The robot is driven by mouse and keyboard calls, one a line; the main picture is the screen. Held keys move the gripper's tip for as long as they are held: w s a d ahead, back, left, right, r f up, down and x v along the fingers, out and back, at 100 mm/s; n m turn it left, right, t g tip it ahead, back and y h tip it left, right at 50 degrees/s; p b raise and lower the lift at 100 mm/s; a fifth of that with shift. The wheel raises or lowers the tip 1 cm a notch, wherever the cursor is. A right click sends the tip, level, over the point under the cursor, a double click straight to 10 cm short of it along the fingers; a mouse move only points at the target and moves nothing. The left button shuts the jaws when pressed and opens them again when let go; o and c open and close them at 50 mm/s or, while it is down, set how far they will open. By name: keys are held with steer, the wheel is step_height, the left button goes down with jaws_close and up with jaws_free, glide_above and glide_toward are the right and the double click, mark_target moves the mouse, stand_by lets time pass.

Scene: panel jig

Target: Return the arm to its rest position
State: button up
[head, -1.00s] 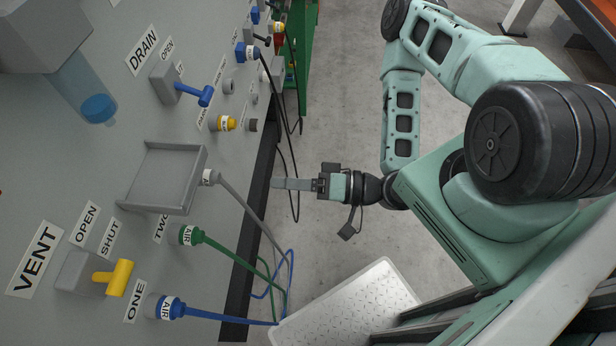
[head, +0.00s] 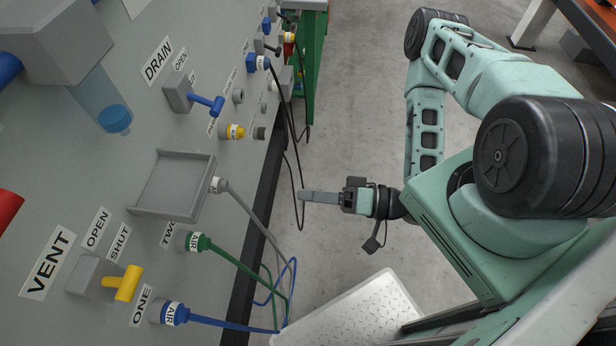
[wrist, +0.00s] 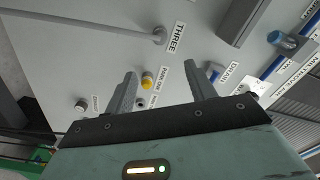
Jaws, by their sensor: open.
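My gripper (head: 308,196) is in the head view, right of the grey panel (head: 60,180), over the floor, with its fingers pointing left toward the panel. It touches nothing there. My arm is folded, with its elbow toward the top of the picture. In the wrist view the two fingers of my gripper (wrist: 163,85) stand apart with nothing between them. The panel (wrist: 110,60) shows beyond them, with a yellow-capped fitting (wrist: 147,80) seen in the gap.
Green (head: 240,260) and blue (head: 235,323) hoses hang from the panel's lower edge, and a black cable (head: 294,160) hangs near my fingertips. A metal tread plate (head: 350,315) lies below. A green stand (head: 311,60) is farther back. Concrete floor (head: 350,100) is clear beyond my gripper.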

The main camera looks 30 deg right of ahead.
steer(key=w+f+n+g+h, duration=0.4)
steer(key=n+g, duration=0.4)
steer(key=w+d+r+n+g+h, duration=0.1)
steer(key=w+r+n+h, duration=0.1)
steer(key=w+r+h, duration=0.35)
steer(key=s+a+r+h, duration=0.2)
steer(key=s+r, duration=0.4)
steer(key=r, duration=0.3)
steer(key=s+a+r+m+g+h, duration=0.1)
steer(key=s+a+r+h, duration=0.1)
steer(key=s+r, duration=0.5)
step_height(320, 180, up, 3)
steer(key=shift+s+r+g, duration=0.15)
steer(key=shift+r+g, duration=0.05)
steer(key=shift+g, duration=0.1)
steer(key=shift+h, duration=0.25)
steer(key=shift+c, duration=0.4)
